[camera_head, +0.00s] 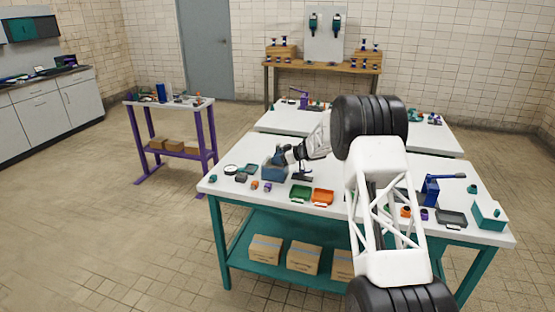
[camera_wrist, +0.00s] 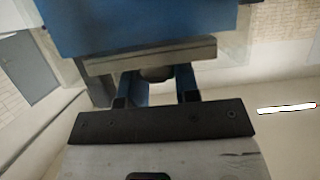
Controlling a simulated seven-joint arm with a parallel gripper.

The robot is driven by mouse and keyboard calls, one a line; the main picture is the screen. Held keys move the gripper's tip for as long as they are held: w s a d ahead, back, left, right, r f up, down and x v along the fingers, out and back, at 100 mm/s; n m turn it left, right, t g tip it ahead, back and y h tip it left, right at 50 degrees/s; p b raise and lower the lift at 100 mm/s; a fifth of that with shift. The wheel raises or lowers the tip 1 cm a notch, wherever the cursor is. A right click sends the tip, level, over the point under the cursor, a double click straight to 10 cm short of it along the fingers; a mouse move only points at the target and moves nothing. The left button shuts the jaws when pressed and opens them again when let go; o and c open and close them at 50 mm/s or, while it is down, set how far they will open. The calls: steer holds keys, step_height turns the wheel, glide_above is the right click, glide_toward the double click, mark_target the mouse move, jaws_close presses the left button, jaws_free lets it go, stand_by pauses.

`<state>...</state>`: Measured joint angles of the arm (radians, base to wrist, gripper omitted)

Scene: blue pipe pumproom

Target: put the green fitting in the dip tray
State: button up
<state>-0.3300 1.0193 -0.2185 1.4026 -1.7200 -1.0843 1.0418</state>
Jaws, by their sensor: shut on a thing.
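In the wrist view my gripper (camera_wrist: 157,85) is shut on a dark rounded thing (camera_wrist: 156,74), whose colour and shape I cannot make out. The large blue surface (camera_wrist: 140,22) lies just beyond the fingertips. I cannot tell whether the held thing is the green fitting. A small teal-green piece (camera_head: 251,168) lies left of the box. Which container is the dip tray is unclear.
A green tray (camera_head: 301,192) and an orange tray (camera_head: 323,196) stand right of the blue box. A dark grey tray (camera_head: 452,218), a blue press (camera_head: 430,190) and a teal box (camera_head: 488,215) stand at the right. Small parts lie around the box. My arm hides the table's middle.

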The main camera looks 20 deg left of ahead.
steer(key=shift+f, duration=0.1)
steer(key=o, duration=0.7)
steer(key=v, duration=1.2)
stand_by(0.3)
steer(key=shift+r, duration=0.2)
stand_by(0.4)
